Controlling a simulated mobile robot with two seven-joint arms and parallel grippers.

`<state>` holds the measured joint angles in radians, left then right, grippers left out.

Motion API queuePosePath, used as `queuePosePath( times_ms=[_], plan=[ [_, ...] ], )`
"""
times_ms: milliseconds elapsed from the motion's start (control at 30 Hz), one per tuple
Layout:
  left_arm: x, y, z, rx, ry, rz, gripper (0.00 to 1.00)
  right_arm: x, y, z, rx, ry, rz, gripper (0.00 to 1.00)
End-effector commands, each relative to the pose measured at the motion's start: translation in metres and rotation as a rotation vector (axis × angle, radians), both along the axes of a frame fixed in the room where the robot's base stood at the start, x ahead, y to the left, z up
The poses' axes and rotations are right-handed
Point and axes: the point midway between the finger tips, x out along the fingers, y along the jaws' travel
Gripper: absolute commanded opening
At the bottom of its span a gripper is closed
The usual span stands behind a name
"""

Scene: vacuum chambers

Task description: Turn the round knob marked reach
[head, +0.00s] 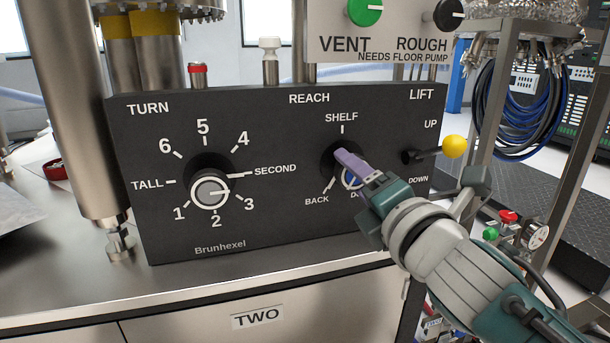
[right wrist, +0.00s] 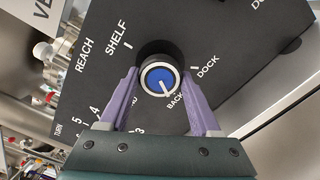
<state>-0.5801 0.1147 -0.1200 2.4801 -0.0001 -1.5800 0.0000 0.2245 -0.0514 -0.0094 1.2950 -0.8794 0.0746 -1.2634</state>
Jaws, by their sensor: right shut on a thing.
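The round reach knob (head: 353,181) has a blue cap with a white pointer line and a pale rim, on a black panel (head: 290,220) under the word REACH. Marks SHELF, BACK and DOCK surround it; in the head view my gripper partly hides DOCK. In the right wrist view the knob (right wrist: 161,77) sits between both purple fingers, and its white line points toward BACK. My right gripper (head: 348,168) is shut on the knob, coming from the lower right; its fingers also show in the right wrist view (right wrist: 162,88). My left gripper is not in view.
A grey-capped TURN knob (head: 210,193) is on the panel's left. A LIFT lever with a yellow ball (head: 455,146) sticks out close above my right wrist. A green VENT knob (head: 365,10) and a black ROUGH knob (head: 448,14) are above. A metal post (head: 75,110) stands left.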

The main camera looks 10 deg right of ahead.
Motion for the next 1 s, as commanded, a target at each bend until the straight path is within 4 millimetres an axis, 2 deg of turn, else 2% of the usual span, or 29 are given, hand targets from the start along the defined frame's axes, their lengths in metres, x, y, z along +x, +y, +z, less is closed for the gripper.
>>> queuePosePath(
  times_ms=[133, 167, 400, 733, 867, 1000],
  plan=[
    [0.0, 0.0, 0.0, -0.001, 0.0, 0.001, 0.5, 0.0, 0.001, 0.001, 0.001, -0.002, 0.002, 0.09],
    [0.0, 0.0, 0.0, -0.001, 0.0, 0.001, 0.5, 0.0, 0.001, 0.001, 0.001, -0.002, 0.002, 0.66],
    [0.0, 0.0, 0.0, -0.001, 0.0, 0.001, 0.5, 0.0, 0.0, 0.0, 0.002, -0.002, 0.001, 0.93],
    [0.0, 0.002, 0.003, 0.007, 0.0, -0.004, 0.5, -0.005, 0.0, 0.001, 0.002, 0.001, 0.0, 0.93],
    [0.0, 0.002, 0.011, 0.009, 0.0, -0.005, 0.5, -0.023, -0.002, 0.002, 0.003, 0.003, -0.001, 0.93],
    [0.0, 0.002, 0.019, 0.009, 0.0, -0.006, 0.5, -0.05, -0.004, 0.002, 0.003, 0.002, 0.0, 0.93]
  ],
)
